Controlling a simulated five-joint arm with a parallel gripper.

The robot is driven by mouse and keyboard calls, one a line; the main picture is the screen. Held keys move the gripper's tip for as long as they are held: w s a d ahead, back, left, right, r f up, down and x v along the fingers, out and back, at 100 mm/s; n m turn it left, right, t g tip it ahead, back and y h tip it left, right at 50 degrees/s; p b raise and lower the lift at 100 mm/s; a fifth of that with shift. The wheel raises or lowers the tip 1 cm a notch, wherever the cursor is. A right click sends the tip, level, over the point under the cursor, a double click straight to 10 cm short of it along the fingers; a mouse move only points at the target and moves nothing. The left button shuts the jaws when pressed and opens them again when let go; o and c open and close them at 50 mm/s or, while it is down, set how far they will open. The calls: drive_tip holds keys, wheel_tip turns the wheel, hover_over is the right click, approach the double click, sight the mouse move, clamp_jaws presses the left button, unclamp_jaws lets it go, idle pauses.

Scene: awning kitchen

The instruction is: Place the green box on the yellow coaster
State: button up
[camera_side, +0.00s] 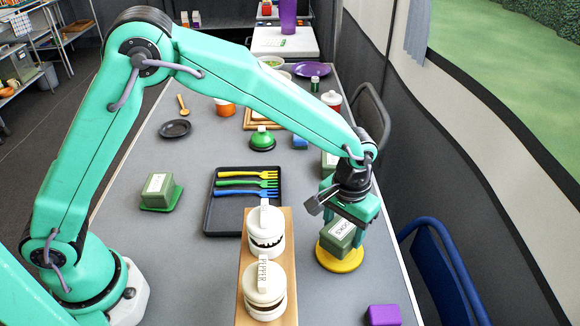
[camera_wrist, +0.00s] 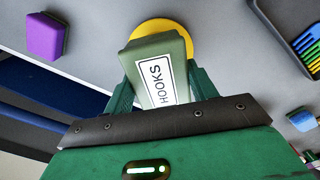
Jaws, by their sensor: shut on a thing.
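The green box (camera_side: 337,235) has a white label and is held tilted in my gripper (camera_side: 342,230) at the right side of the table. In the wrist view the green box (camera_wrist: 155,62) shows its label reading HOOKS, with a green finger on each side of it. My gripper (camera_wrist: 155,88) is shut on it. The yellow coaster (camera_side: 340,261) is round and lies on the table under the box. In the wrist view the coaster (camera_wrist: 165,25) shows behind the box, partly hidden. I cannot tell whether the box touches the coaster.
A wooden board (camera_side: 246,305) with two white jars (camera_side: 264,280) stands left of the coaster. A black tray (camera_side: 227,212) with coloured forks lies farther left. A purple block (camera_side: 384,315) is near the front right. A blue chair (camera_side: 440,265) stands beside the table's right edge.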

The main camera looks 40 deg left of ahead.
sight(343, 227)
drive_tip(key=shift+f, duration=1.25)
drive_tip(key=shift+f, duration=0.15)
drive_tip(key=o, duration=1.1)
drive_tip(key=shift+c, duration=0.2)
wheel_tip(343, 227, up, 12)
drive_tip(key=shift+r, duration=0.2)
